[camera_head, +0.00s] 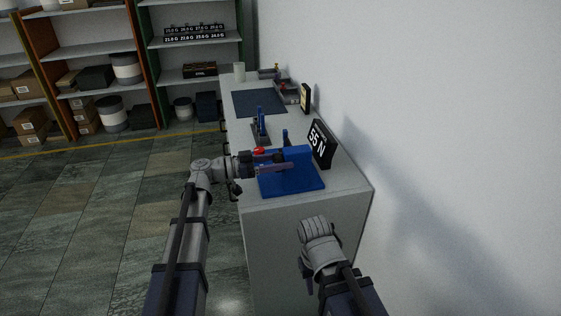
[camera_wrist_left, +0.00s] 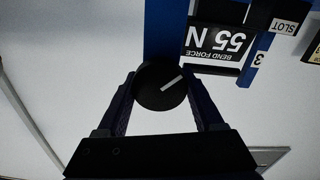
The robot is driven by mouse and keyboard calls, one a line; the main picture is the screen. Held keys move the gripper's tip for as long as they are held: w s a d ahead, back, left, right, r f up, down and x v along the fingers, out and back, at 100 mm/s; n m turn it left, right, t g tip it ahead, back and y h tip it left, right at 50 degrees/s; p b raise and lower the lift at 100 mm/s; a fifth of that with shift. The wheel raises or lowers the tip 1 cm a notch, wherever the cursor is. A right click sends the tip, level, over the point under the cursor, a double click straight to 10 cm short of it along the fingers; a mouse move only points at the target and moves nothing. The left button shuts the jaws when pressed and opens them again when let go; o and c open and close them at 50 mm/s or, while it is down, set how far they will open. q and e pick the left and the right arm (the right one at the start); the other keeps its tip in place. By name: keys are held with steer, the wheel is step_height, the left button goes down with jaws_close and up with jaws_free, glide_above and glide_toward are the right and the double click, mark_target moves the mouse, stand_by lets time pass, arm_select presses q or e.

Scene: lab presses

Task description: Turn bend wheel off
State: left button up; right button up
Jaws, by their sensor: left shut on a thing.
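The bend wheel is a round black knob with a white pointer line (camera_wrist_left: 160,88) in the left wrist view. Its line slants up to the right in that picture. My left gripper (camera_head: 284,167) is shut on the knob, one finger on each side. In the head view the gripper hides the knob, over the blue press (camera_head: 292,185) at the near end of the bench. A black sign (camera_head: 320,143) reading 55 N stands beside the press; the left wrist view shows it as BEND FORCE 55 N (camera_wrist_left: 219,40). My right gripper (camera_head: 305,264) is low in front of the bench; its jaws are unclear.
The grey bench (camera_head: 305,225) runs back along the white wall. Another blue device (camera_head: 261,128), a dark mat (camera_head: 259,103), a small yellow-edged sign (camera_head: 305,98) and a white cylinder (camera_head: 239,71) stand farther back. The floor at left is clear, with shelves (camera_head: 90,52) behind.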

arm_select(q)
steer(key=o, duration=1.4)
steer(key=shift+a, duration=0.1)
steer(key=shift+v, duration=3.85)
